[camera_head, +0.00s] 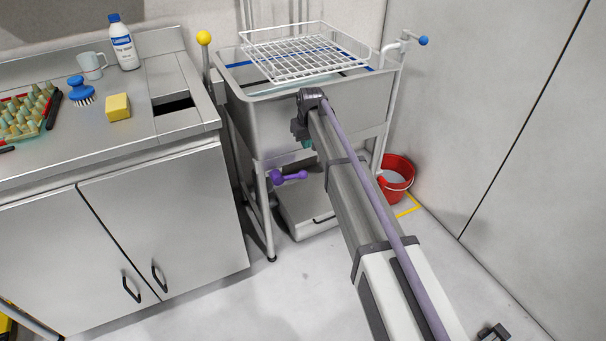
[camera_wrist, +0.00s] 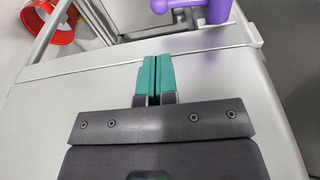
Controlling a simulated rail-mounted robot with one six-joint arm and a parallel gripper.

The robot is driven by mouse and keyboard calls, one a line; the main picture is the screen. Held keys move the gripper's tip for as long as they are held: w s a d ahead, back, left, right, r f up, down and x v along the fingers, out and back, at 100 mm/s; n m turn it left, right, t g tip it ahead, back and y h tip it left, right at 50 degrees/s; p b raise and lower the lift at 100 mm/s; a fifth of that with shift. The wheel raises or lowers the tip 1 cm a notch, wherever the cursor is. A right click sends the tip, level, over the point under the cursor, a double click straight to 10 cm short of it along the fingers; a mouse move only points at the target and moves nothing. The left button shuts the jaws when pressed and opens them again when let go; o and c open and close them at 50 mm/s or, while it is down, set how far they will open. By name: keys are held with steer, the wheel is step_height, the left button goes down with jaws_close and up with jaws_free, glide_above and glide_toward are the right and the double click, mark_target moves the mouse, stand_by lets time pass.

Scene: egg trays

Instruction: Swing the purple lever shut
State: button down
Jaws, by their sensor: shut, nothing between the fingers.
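The purple lever (camera_head: 288,176) sticks out to the left below the sink basin, beside a front leg of the sink stand. It has a round knob at its left end. In the wrist view part of the lever (camera_wrist: 190,5) shows at the top edge, cut off by the frame. My gripper (camera_wrist: 154,78) has its two teal fingers together with nothing between them. It is apart from the lever. In the head view my arm hides most of the gripper; only a bit of teal shows under the wrist, right of the lever.
The steel sink (camera_head: 262,122) carries a white wire rack (camera_head: 300,55). A grey metal box (camera_head: 303,212) stands under it. A red bucket (camera_head: 397,180) is on the floor at right. A steel counter (camera_head: 110,150) with a yellow sponge (camera_head: 117,107) is at left.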

mark_target(303, 171)
steer(key=shift+r, duration=0.1)
steer(key=f+b, duration=0.4)
steer(key=w+f+b, duration=0.1)
steer(key=f+b, duration=0.4)
steer(key=w+a+f+b, duration=0.1)
steer(key=f+b, duration=0.4)
steer(key=shift+w+a, duration=0.1)
steer(key=shift+w, duration=0.15)
steer(key=shift+r, duration=0.1)
